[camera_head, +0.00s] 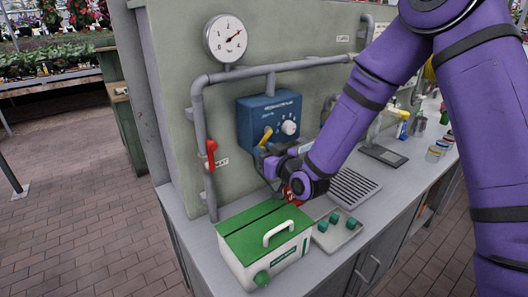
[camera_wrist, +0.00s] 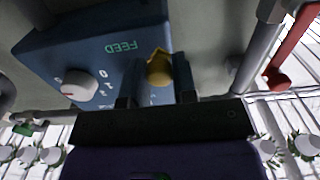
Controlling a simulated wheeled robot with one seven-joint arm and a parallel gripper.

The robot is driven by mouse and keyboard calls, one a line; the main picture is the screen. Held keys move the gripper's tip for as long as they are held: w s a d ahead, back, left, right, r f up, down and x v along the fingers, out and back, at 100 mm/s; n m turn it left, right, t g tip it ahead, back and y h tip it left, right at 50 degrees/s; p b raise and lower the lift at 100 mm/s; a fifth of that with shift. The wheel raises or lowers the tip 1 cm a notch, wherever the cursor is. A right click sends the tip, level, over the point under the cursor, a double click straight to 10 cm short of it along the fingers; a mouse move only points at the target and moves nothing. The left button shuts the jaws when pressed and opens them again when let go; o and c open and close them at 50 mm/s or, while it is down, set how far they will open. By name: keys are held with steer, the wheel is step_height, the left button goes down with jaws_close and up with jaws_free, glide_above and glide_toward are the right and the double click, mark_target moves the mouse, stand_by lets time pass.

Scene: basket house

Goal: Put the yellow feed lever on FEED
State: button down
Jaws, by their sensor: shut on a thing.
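The yellow feed lever (camera_head: 266,136) is on the front of a blue control box (camera_head: 252,112), left of a pale knob (camera_head: 289,128). In the wrist view the lever (camera_wrist: 159,68) sits between the two dark fingers of my gripper (camera_wrist: 158,80), which is shut on it. The green FEED lettering (camera_wrist: 121,46) appears upside down on the box face, just left of the lever there. My gripper (camera_head: 268,152) reaches the box from the lower right in the head view.
A red-handled valve (camera_head: 211,152) is on the grey pipe left of the box. Below are a green-lidded box (camera_head: 265,231) with a white handle and a tray (camera_head: 338,231) of green knobs. A round gauge (camera_head: 226,39) hangs above.

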steer(key=shift+d+f, duration=0.1)
steer(key=c, duration=0.9)
jaws_free()
steer(key=v, duration=1)
steer(key=shift+s+d, duration=0.25)
steer(key=shift+s, duration=0.05)
